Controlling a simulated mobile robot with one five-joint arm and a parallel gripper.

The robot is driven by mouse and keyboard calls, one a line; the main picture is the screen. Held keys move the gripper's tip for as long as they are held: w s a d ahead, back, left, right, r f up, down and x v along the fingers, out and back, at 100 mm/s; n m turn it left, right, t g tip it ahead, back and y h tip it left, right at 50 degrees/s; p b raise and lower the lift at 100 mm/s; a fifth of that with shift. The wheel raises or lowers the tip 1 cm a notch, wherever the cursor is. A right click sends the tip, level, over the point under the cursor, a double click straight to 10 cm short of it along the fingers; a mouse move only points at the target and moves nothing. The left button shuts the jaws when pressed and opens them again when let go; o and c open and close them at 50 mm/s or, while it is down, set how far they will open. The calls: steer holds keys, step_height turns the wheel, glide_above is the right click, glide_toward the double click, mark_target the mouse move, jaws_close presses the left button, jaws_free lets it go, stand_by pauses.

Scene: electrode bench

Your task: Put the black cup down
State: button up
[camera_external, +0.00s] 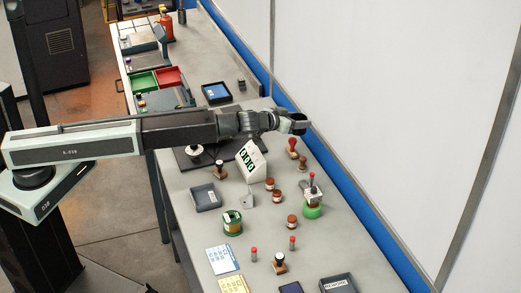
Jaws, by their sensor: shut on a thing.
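My gripper (285,122) is at the end of my outstretched arm, above the bench near its wall side. It is shut on a small dark thing, the black cup (299,126), which is held in the air over the bench. The cup is small in view and the fingers partly merge with it, so their exact grip is hard to see. The grey bench top (325,240) lies below.
A grey tray (205,198) and green spool (232,223) stand nearer. A white wall (400,110) borders the bench.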

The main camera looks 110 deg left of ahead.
steer(key=s+a+n+g+y, duration=0.1)
steer(key=s+a+n+g, duration=0.1)
steer(key=s+a, duration=1)
steer(key=f+b, duration=0.7)
steer(key=s+f+b, duration=0.1)
steer(key=f+b, duration=0.3)
steer(key=shift+d+f, duration=0.2)
steer(key=shift+d, duration=0.15)
steer(key=shift+r, duration=0.25)
steer(key=shift+f, duration=0.25)
steer(key=o, duration=1.4)
steer(key=shift+r, duration=0.1)
steer(key=shift+c, duration=0.2)
